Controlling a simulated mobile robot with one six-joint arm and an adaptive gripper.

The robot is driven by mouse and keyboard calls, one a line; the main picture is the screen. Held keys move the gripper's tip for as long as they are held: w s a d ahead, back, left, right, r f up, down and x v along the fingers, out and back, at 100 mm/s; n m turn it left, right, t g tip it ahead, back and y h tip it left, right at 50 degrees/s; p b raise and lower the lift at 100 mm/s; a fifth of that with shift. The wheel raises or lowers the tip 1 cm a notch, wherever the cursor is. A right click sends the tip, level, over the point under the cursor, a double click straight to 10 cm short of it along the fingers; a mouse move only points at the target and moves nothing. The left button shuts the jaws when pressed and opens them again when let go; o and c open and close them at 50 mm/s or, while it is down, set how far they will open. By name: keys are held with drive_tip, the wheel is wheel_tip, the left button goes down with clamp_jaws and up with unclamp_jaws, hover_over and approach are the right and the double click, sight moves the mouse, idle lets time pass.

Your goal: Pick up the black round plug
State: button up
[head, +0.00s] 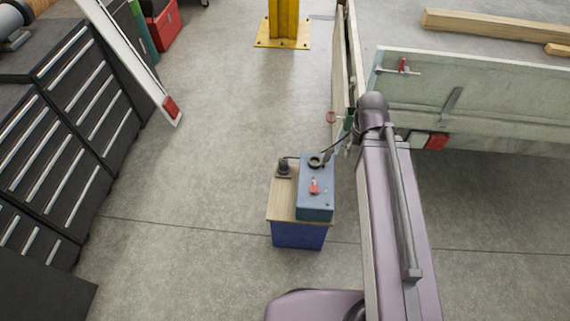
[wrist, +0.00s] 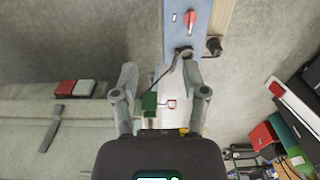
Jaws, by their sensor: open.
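A black round piece (head: 316,162) that looks like the plug sits on top of the blue-grey box (head: 314,204), near its far end. It also shows in the wrist view (wrist: 185,52), with a dark cable running from it down and left. A second black piece (head: 284,168) stands on the wooden top beside the box; it shows in the wrist view (wrist: 214,46) too. Which of the two is the plug is not fully certain. My gripper (wrist: 160,70) is open and empty, its right finger close to the round piece in the picture. My arm mostly hides it in the head view.
The box, with a red switch (head: 314,187), stands on a wood-topped blue stand (head: 298,236). Floor left of the stand is clear.

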drive_tip(key=o, duration=0.6)
drive_tip(key=shift+w+f, duration=0.15)
drive_tip(key=b, duration=3.1)
approach(283, 159)
drive_tip(key=shift+d+f, duration=0.15)
drive_tip(key=shift+d, duration=0.1)
drive_tip(key=shift+a+f, duration=0.15)
drive_tip(key=shift+a, duration=0.15)
wheel_tip(283, 159, down, 9)
drive_tip(key=b, duration=0.8)
drive_tip(key=shift+r, duration=0.2)
